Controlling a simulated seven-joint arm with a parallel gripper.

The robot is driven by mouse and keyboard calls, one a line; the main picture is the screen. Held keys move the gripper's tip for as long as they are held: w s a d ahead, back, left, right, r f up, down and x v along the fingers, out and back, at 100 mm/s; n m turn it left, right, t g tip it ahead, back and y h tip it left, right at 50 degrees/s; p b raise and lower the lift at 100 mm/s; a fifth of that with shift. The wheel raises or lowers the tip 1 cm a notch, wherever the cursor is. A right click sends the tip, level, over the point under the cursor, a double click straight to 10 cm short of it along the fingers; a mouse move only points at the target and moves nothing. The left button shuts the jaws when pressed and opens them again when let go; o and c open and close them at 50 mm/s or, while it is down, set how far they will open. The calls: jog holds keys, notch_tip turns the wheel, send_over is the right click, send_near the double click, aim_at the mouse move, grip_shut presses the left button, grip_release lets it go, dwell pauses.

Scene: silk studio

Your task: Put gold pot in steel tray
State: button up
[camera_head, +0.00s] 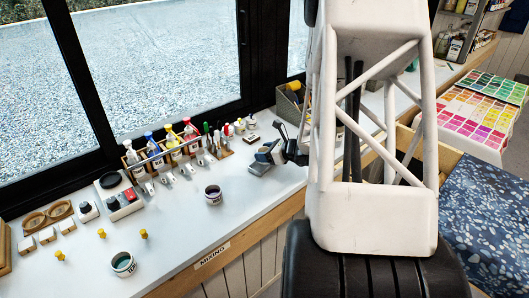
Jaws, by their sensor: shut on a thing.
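My gripper (272,151) shows as dark grey and black parts just left of my white arm, low over the back of the white counter. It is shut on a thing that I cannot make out. I cannot pick out a gold pot anywhere; it may be hidden by the gripper or arm.
A rack of colour bottles (172,151) stands along the window. An open jar of dark purple (213,196) and a green jar (123,265) stand nearer the front edge. Small brass pegs (101,233) dot the left.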

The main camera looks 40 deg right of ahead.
jog(key=shift+f, duration=0.3)
jog(key=o, duration=0.9)
jog(key=shift+o, duration=0.2)
jog(key=shift+r, duration=0.15)
jog(key=shift+r, duration=0.4)
jog(key=v, duration=1.2)
